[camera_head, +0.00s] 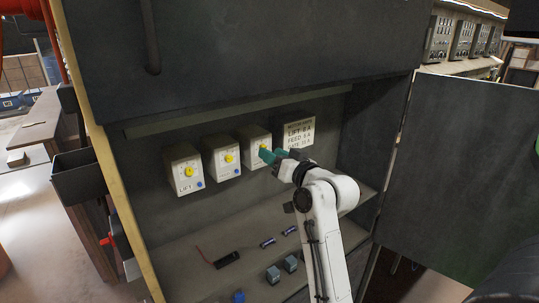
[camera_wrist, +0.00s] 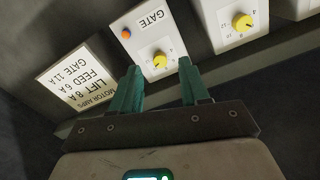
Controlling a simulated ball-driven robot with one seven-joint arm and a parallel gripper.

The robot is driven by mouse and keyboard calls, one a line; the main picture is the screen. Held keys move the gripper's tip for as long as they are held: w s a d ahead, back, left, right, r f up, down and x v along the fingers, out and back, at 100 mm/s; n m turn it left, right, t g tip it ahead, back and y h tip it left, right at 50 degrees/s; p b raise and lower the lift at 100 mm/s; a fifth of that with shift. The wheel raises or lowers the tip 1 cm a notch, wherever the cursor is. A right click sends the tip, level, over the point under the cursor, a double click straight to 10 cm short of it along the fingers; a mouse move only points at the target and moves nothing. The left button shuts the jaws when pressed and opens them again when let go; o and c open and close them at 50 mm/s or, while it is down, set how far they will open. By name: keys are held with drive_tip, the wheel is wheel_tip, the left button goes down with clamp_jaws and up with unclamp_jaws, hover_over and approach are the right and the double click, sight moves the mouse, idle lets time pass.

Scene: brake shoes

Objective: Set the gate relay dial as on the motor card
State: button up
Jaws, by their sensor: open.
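The gate relay (camera_head: 251,137) is the rightmost of three pale boxes on the cabinet's back wall. In the wrist view it shows upside down, marked GATE (camera_wrist: 151,20), with a yellow dial (camera_wrist: 159,58) and a round orange-and-blue button. The dial's marks are too small to read its setting. The motor card (camera_head: 299,133) beside it reads LIFT 8 A, FEED 6 A, GATE 11 A in the wrist view (camera_wrist: 75,83). My gripper (camera_head: 267,156) is open in front of the gate relay. Its green fingers (camera_wrist: 158,80) stand either side of the dial in view; contact cannot be told.
The lift relay (camera_head: 183,170) and a middle relay (camera_head: 222,158) stand to the left, each with a yellow dial. Dark cylinders (camera_head: 268,242), blue-grey blocks (camera_head: 273,275) and a black part with a red lead (camera_head: 227,259) lie on the shelf below. An open door (camera_head: 455,170) stands right.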

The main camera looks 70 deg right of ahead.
drive_tip(key=b+v, duration=0.1)
drive_tip(key=v, duration=0.7)
drive_tip(key=shift+s+b, duration=0.15)
drive_tip(key=shift+b, duration=0.15)
drive_tip(key=w+a+f+n+g+y, duration=0.2)
drive_tip(key=a+f+n+g+y, duration=0.15)
drive_tip(key=a+f, duration=0.7)
drive_tip(key=w+a+f+n+g+y, duration=0.25)
drive_tip(key=a+f+y, duration=0.4)
drive_tip(key=f, duration=0.65)
drive_tip(key=s+a+f+n+g, duration=0.3)
drive_tip(key=s+a+f+g, duration=0.5)
drive_tip(key=s+a+f, duration=0.4)
drive_tip(key=shift+s+a+h, duration=0.3)
drive_tip(key=shift+s, duration=0.05)
